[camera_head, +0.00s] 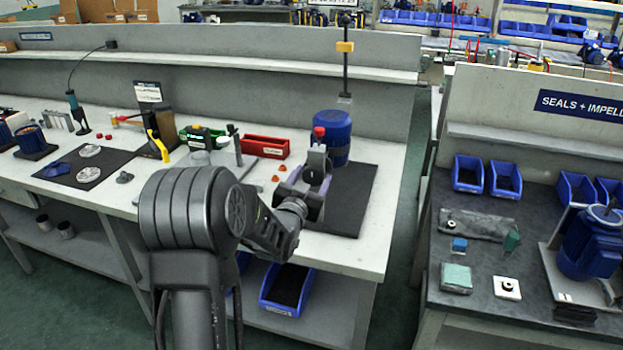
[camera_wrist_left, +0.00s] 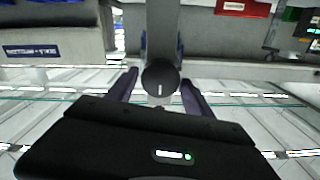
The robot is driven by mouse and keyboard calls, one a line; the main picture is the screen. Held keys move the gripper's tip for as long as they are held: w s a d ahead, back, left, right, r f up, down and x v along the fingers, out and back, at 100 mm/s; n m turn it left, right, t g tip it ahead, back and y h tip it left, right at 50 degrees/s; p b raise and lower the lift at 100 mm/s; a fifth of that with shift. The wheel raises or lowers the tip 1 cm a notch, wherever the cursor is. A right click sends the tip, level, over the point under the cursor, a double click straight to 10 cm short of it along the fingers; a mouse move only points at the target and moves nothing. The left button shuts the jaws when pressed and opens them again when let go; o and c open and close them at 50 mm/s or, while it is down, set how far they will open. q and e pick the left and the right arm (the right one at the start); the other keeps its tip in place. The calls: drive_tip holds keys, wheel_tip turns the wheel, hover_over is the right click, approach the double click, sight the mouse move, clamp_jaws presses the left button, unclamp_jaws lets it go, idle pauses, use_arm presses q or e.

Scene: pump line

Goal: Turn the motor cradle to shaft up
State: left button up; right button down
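A blue ribbed motor body (camera_head: 334,137) stands on a dark mat (camera_head: 353,195) at the right end of the left bench. A grey upright part (camera_head: 317,160) with a red top (camera_head: 319,132) is in front of it; I take it for part of the cradle. My left gripper (camera_head: 309,182) is at this part, its purple fingers spread. In the left wrist view a dark round knob (camera_wrist_left: 160,78) on a grey bar lies between the fingers of my left gripper (camera_wrist_left: 160,84), with narrow gaps beside it. The motor's shaft is not clearly visible. My right gripper is out of view.
A red bin (camera_head: 264,147), a green bin (camera_head: 203,138) and a yellow-handled tool (camera_head: 158,145) stand left of the mat. A blue bin (camera_head: 287,289) is on the lower shelf. Another blue motor (camera_head: 592,245) sits on the right bench, across an aisle.

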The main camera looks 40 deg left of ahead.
use_arm(q)
clamp_jaws()
idle(0.4)
